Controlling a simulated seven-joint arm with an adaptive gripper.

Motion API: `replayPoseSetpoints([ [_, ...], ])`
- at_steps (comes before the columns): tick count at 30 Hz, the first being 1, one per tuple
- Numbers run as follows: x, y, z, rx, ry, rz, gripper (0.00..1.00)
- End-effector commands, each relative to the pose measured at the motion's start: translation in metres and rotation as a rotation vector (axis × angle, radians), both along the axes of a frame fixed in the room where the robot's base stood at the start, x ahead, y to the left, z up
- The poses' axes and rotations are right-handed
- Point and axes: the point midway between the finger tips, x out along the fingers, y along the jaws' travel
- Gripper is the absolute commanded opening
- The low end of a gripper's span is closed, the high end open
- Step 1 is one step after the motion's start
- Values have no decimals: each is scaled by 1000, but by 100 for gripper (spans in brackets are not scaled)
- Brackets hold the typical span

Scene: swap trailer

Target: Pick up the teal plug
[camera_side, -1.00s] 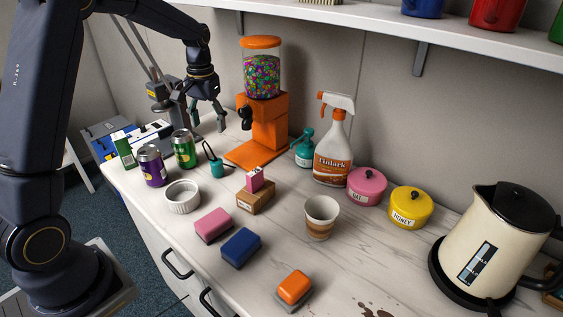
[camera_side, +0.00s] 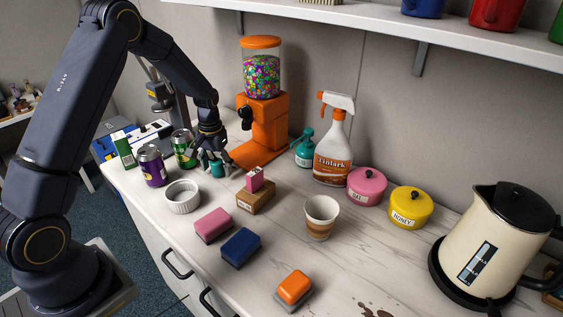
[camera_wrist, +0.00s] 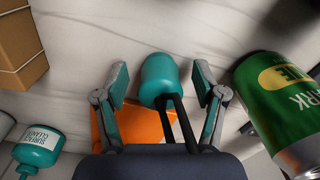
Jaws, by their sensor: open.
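The teal plug (camera_wrist: 159,76) has a rounded body with a black loop on it, and lies between the two fingers of my gripper in the wrist view. My gripper (camera_wrist: 161,88) is open, with a finger on each side of the plug and visible gaps to both. In the side view my gripper (camera_side: 213,163) is low over the counter, around the plug (camera_side: 217,170), which the fingers partly hide.
A green can (camera_side: 184,150) stands close on the left, also large in the wrist view (camera_wrist: 276,100). The orange candy dispenser (camera_side: 268,125) stands behind, right. A white ramekin (camera_side: 182,197) and a cardboard box (camera_side: 255,200) are nearby. Pink and blue sponges lie in front.

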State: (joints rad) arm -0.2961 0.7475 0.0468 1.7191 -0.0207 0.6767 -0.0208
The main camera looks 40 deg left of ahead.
Motion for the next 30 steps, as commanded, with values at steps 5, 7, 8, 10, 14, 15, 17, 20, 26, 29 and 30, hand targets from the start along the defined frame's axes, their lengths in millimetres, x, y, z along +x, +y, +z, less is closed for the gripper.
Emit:
replayPoseSetpoints([
  [5,0,0,0,0,0,0,70],
  [7,0,0,0,0,0,0,65],
  [8,0,0,0,0,0,0,62],
  [10,0,0,0,0,0,0,54],
  [14,0,0,0,0,0,1,41],
  [15,0,0,0,0,-1,1,37],
  [17,0,0,0,0,-1,1,30],
  [20,0,0,0,0,-1,1,20],
  [26,0,0,0,0,-1,1,5],
  [29,0,0,0,0,-1,1,5],
  [30,0,0,0,0,-1,1,5],
])
